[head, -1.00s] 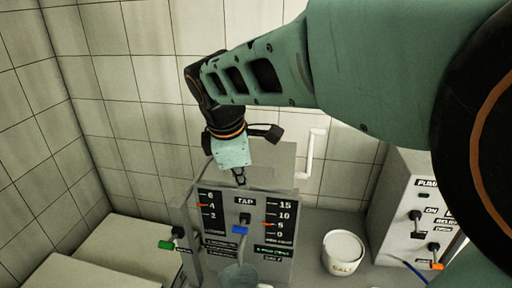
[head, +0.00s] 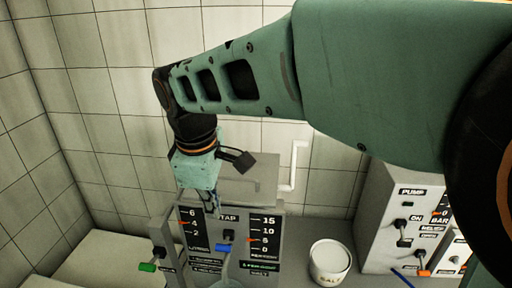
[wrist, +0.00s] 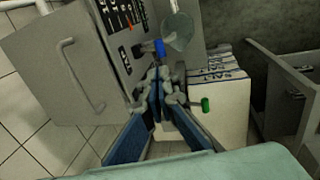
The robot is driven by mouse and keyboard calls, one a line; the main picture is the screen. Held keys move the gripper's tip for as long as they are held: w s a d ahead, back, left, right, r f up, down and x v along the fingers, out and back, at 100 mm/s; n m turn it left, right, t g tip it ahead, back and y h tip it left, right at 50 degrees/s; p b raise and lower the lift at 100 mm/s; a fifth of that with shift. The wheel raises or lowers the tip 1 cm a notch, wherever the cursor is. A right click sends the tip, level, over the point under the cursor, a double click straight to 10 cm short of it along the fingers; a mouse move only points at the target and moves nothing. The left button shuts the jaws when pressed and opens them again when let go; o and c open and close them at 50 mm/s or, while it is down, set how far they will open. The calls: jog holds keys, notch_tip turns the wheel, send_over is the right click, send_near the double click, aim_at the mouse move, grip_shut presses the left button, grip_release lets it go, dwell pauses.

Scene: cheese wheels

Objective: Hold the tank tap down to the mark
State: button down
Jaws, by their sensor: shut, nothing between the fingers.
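The tank (head: 260,190) is a grey box with a front panel marked TAP. The tap's blue lever (head: 224,248) sticks out below that label; it also shows in the wrist view (wrist: 159,47). Left and right scales carry orange pointers, near 4 on the left and near 5 on the right. A translucent vessel (wrist: 178,32) is beside the lever in the wrist view. My gripper (head: 211,208) is shut and empty, pointing down in front of the panel's upper part, above and left of the lever. Its fingertips (wrist: 158,76) appear near the blue lever, apart from it.
A green-handled lever (head: 147,267) stands left of the panel. A white salt tub (head: 330,262) stands right of the tank.

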aim_at(223, 246)
jog(key=w+f, duration=0.1)
jog(key=f, duration=0.8)
jog(key=w+f, duration=0.1)
jog(key=f, duration=0.3)
jog(key=shift+w+d+f+p, duration=0.1)
jog(key=shift+w+f+p, duration=0.1)
jog(key=shift+w+p, duration=0.15)
jog(key=shift+f+b, duration=0.2)
jog(key=shift+b, duration=0.3)
